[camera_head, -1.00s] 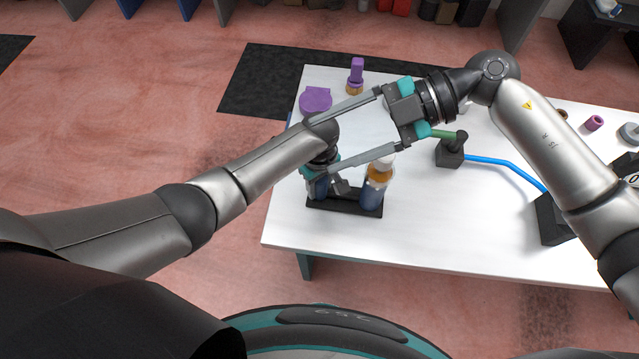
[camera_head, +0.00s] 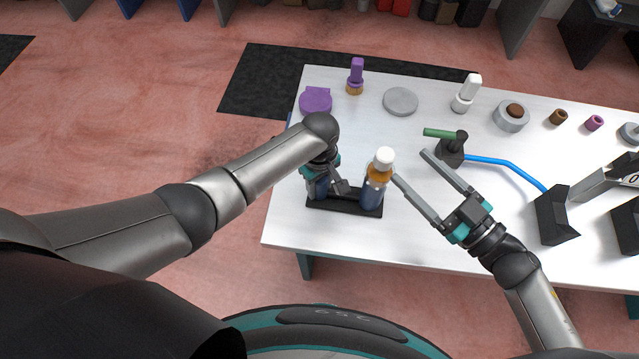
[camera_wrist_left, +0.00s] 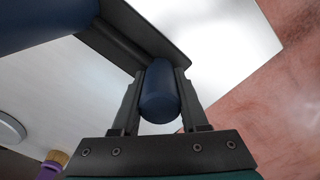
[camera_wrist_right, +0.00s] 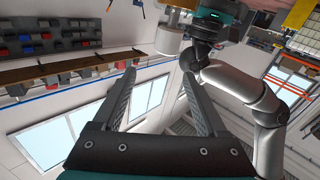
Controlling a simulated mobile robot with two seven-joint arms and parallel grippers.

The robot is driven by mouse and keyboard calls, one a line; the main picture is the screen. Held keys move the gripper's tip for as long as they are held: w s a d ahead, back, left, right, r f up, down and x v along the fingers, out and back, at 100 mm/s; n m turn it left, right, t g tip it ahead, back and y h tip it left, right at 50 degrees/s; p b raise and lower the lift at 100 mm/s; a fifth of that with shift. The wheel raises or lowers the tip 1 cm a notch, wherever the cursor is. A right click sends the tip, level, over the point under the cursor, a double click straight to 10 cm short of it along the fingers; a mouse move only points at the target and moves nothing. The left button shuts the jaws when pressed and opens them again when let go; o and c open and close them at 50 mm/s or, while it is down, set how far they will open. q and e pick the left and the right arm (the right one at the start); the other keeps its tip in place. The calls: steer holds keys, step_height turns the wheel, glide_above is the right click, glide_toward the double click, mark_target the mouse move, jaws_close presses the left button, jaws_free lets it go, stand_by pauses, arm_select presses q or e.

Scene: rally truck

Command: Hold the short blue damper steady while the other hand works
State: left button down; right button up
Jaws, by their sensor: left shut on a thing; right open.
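The short blue damper (camera_head: 318,189) stands at the left end of a black holder (camera_head: 343,207), largely hidden by my left gripper in the head view. My left gripper (camera_wrist_left: 160,88) is shut on it, with one finger on each side of the blue cylinder (camera_wrist_left: 160,100) in the left wrist view. A taller blue damper (camera_head: 372,192) with an orange collar and white cap stands at the holder's right end. My right gripper (camera_head: 410,165) is open and empty, to the right of the taller damper and apart from it.
The white table (camera_head: 300,236) also bears a green-handled tool (camera_head: 452,148) with a blue hose, a purple lidded piece (camera_head: 316,101), a brush (camera_head: 356,78), a grey disc (camera_head: 400,101), a white bottle (camera_head: 467,93) and a grey ring (camera_head: 511,116). The table's front strip is clear.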

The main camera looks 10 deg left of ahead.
mark_target(378, 150)
steer(key=w+a, duration=0.2)
steer(key=w+a+f+m, duration=0.1)
steer(key=w+a, duration=0.1)
steer(key=a, duration=0.1)
steer(key=w+a+f+m+h, duration=0.1)
steer(key=w+a, duration=0.1)
steer(key=a, duration=0.1)
steer(key=shift+w+f+t, duration=0.2)
steer(key=shift+w+t, duration=0.05)
steer(key=shift+t, duration=0.15)
stand_by(0.3)
steer(key=shift+c, duration=0.3)
jaws_close()
stand_by(0.4)
steer(key=shift+r, duration=2.55)
stand_by(1.3)
steer(key=shift+o, duration=0.7)
jaws_free()
steer(key=shift+f, duration=0.1)
